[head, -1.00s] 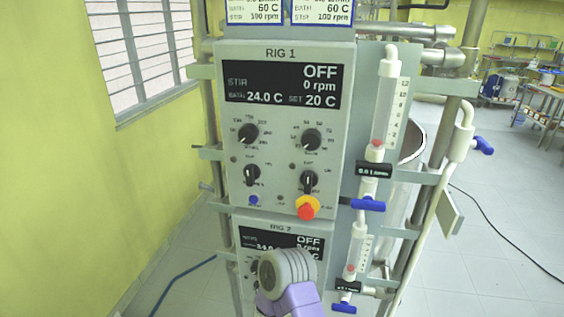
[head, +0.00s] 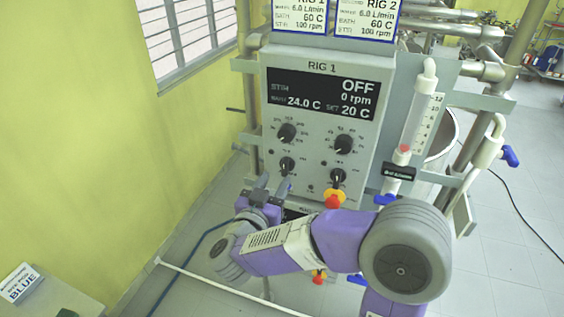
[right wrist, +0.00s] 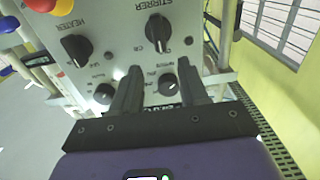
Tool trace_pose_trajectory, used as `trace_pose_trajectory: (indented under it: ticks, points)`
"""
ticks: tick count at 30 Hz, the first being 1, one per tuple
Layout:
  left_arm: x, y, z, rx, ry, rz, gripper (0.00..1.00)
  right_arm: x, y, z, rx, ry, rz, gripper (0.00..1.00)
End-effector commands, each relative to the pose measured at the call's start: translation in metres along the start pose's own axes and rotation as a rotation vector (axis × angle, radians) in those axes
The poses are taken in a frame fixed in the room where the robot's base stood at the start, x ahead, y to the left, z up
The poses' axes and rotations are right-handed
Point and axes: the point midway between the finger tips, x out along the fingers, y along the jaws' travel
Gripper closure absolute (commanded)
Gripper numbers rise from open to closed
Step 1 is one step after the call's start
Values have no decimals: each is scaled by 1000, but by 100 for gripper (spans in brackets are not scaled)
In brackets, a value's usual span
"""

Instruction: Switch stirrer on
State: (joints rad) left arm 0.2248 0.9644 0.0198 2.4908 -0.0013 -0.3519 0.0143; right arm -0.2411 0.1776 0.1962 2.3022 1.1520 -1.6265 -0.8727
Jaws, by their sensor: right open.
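The grey RIG 1 panel (head: 271,120) has a black display (head: 325,95) reading OFF and 0 rpm. The stirrer switch (head: 286,165) is the black lower-left knob; it also shows in the upside-down right wrist view (right wrist: 158,33), beside its STIRRER label. My right gripper (head: 272,184) is open and empty, just below and left of this switch in the head view. In the wrist view its two fingers (right wrist: 158,66) are spread, with the switch just past the tips and apart from them. My left gripper is out of view.
The heater switch (head: 338,178) and red stop button (head: 333,201) on a yellow base sit right of the stirrer switch. Two dials (head: 287,133) (head: 344,144) are above. A flow tube (head: 418,115) and blue valve handle (head: 386,199) stand at the right. A yellow wall is left.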

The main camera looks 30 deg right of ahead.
Motion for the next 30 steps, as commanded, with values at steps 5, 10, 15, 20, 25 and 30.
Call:
trace_pose_trajectory:
  ticks: [5,10,15,20,25,30]
  points:
    - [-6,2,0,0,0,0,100,31,1,1,-2,-2,4,56]
    - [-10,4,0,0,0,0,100,53,0,1,-1,-1,0,56]
    - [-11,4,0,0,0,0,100,62,-1,2,-1,-2,-3,56]
    - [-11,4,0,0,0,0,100,63,-1,2,-1,-1,-4,56]
    - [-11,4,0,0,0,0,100,62,-1,2,-1,-1,-4,70]
    - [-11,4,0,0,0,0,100,62,-1,2,0,-2,-4,96]
